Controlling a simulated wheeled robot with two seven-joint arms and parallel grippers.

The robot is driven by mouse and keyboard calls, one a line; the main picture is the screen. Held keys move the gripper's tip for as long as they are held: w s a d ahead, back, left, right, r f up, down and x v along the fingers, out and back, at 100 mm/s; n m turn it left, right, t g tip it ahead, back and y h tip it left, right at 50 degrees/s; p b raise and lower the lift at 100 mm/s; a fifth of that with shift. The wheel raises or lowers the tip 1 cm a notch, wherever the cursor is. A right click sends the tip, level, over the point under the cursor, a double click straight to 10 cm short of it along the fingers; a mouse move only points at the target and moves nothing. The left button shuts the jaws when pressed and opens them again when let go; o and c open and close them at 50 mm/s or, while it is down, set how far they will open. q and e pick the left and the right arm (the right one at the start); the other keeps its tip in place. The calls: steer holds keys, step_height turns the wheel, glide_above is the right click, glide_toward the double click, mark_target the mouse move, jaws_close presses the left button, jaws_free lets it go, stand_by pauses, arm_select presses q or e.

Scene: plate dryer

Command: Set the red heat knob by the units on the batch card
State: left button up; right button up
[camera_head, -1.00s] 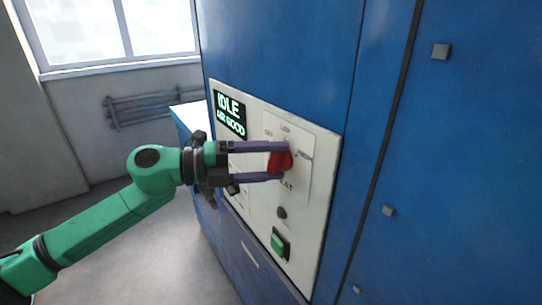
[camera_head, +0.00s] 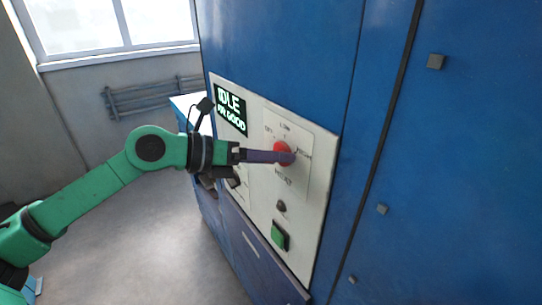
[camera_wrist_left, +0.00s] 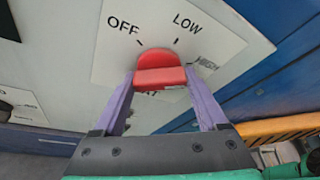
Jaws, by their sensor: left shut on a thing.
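The red heat knob (camera_head: 281,147) sits on a white label plate on the machine's panel. The plate reads OFF, LOW and HIGH around the knob; a label below it is partly covered. My left gripper (camera_head: 287,158) is shut on the knob, with its purple fingers lined up one in front of the other in the head view. In the left wrist view the fingers lie on either side of the red knob (camera_wrist_left: 160,66). The knob's exact pointing is unclear. I cannot make out a batch card. My right gripper is not in view.
A display (camera_head: 230,110) reads IDLE and AIR GOOD. A green button (camera_head: 279,236) and a small dark knob (camera_head: 281,206) lie below the heat knob. Another control (camera_head: 235,181) is partly behind my gripper. The blue cabinet (camera_head: 460,150) fills the right side.

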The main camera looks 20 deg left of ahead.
arm_select(q)
steer(key=shift+f+m, duration=0.1)
steer(key=shift+m, duration=0.2)
stand_by(0.4)
steer(key=o, duration=1.3)
steer(key=b+v, duration=1.3)
steer(key=v, duration=0.1)
steer(key=shift+s+r, duration=0.25)
steer(key=shift+a, duration=0.15)
